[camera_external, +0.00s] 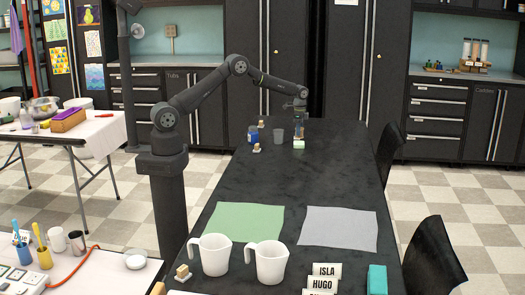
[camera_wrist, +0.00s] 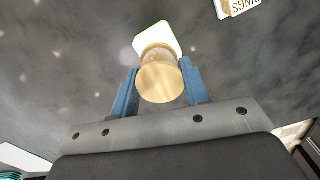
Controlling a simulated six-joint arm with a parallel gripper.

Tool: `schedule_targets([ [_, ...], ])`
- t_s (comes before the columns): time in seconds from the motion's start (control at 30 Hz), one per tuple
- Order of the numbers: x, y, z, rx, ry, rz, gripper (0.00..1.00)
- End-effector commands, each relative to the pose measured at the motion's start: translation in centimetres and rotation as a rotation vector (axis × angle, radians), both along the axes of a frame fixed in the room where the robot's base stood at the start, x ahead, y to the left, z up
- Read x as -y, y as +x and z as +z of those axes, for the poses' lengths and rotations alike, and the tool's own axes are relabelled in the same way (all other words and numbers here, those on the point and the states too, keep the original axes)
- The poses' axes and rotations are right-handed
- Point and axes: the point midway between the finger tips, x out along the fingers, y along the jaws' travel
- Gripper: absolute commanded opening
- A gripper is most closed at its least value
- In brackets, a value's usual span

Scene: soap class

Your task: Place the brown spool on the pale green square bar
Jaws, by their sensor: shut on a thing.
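The brown spool (camera_wrist: 160,82) is between the blue fingers of my gripper (camera_wrist: 160,88) in the wrist view, and the gripper is shut on it. The pale green square bar (camera_wrist: 153,36) shows just beyond the spool, partly hidden by it. In the external view my gripper (camera_external: 299,122) points down at the far part of the dark table. The bar (camera_external: 299,144) is on the table directly beneath it. The spool is small and hard to make out there. I cannot tell whether its lower end touches the bar.
A grey cup (camera_external: 279,135) and a blue jar (camera_external: 252,135) stand left of the bar, with small wooden holders nearby. A green mat (camera_external: 243,222), a grey mat (camera_external: 340,229) and two white mugs (camera_external: 215,256) are at the near end. The table's middle is clear.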

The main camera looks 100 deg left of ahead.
Motion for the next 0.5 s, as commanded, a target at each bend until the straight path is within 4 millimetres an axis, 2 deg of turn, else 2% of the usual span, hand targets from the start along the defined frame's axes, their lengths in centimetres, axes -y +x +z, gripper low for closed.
schedule_targets([
  [0.17, 0.1, 0.0, -2.7, -0.002, -0.001, 0.001, 0.2],
  [0.5, 0.1, 0.0, -3.0, 0.0, 0.001, 0.001, 0.2],
])
